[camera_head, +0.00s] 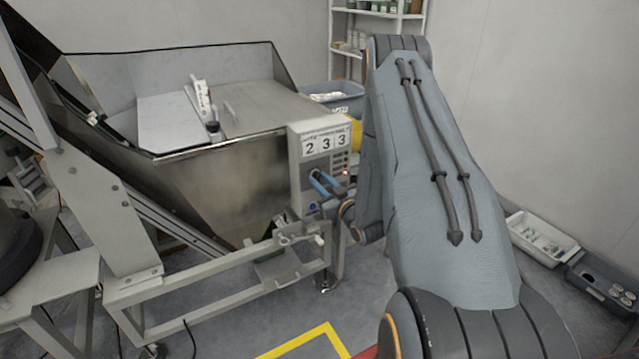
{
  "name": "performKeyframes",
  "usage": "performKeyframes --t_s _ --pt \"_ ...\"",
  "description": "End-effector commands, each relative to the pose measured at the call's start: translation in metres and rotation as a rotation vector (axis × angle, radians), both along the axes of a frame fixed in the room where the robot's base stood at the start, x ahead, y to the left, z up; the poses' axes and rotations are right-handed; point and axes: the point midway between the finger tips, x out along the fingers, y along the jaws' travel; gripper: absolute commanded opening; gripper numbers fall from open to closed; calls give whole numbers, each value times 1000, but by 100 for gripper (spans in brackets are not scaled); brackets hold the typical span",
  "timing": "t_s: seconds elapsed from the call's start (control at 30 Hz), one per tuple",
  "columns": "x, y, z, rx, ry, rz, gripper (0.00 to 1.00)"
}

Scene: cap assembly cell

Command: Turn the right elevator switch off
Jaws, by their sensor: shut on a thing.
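The grey elevator control box (298,176) stands upright at the front right corner of the metal hopper.
The large metal hopper (215,185) with a sloped conveyor frame (110,190) fills the left. A white frame (215,290) runs along the floor below it. A white tray (541,238) and a grey bin (603,280) lie by the right wall. Shelves (347,50) stand behind.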

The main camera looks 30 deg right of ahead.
Motion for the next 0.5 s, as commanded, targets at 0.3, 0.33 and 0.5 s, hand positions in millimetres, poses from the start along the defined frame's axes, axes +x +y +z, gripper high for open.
performKeyframes --t_s 0.3,0.33,0.5 --pt "0 -1 0 -268 -10 2 1" --pt "0 -1 0 -293 -10 2 1" --pt "0 -2 0 -425 -15 1 1"
